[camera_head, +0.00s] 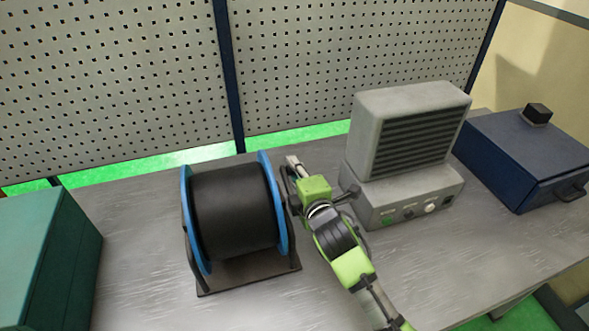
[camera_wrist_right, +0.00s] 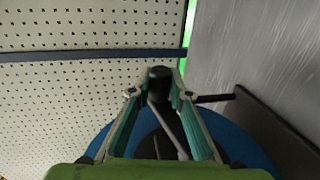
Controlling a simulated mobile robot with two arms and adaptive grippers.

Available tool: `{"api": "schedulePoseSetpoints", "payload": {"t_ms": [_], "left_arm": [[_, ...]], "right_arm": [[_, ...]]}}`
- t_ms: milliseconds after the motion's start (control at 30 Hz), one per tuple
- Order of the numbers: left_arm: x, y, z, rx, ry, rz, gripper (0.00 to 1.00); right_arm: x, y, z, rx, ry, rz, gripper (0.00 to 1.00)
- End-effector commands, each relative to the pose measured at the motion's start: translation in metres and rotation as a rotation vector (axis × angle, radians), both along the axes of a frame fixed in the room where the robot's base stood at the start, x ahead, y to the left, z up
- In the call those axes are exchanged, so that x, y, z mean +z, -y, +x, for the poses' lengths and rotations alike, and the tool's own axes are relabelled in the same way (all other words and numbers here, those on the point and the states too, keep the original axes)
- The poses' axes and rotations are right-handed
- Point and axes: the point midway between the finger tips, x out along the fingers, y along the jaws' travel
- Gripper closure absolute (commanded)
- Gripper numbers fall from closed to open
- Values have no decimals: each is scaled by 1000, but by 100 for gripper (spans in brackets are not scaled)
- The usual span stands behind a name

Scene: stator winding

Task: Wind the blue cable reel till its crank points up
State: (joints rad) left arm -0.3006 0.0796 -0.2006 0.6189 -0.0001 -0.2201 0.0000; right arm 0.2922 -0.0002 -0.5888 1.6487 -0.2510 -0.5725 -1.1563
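The blue cable reel (camera_head: 278,212) is wound with black cable (camera_head: 235,208) and stands upright in a dark stand on the table. Its blue flange also shows in the right wrist view (camera_wrist_right: 240,145). My right gripper (camera_head: 291,172) is at the right side of the reel, by the upper part of the flange. In the right wrist view, my two fingers close in on the black crank handle (camera_wrist_right: 160,76) and seem to touch it on both sides. The crank arm is mostly hidden by my gripper, so its exact direction is unclear. My left gripper is out of view.
A grey machine with a vented top (camera_head: 412,135) stands close to the right of my right arm. A dark blue box (camera_head: 520,160) is farther right, and a green box (camera_head: 45,255) is at the left. A perforated panel (camera_head: 110,75) stands behind the table (camera_head: 140,225).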

Motion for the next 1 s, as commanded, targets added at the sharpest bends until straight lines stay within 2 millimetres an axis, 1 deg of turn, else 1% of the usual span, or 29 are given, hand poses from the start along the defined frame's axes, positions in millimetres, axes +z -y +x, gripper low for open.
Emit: {"api": "schedulePoseSetpoints", "payload": {"t_ms": [67,133,267,400,500,700,933,967,1000], "left_arm": [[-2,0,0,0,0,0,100],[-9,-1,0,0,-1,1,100],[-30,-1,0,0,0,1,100],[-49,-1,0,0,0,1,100],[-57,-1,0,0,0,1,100],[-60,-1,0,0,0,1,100],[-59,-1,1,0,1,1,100],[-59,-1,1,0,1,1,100],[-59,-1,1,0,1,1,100]], "right_arm": [[-1,0,0,0,3,2,100],[-3,0,0,0,22,10,100],[-3,1,-2,-2,89,38,100],[4,2,-3,-2,164,71,100],[9,3,-5,-2,202,86,100],[16,3,-6,-1,230,99,100],[17,3,-6,-1,229,98,100],[17,3,-6,-1,229,98,77],[17,3,-6,-1,229,98,67]]}}
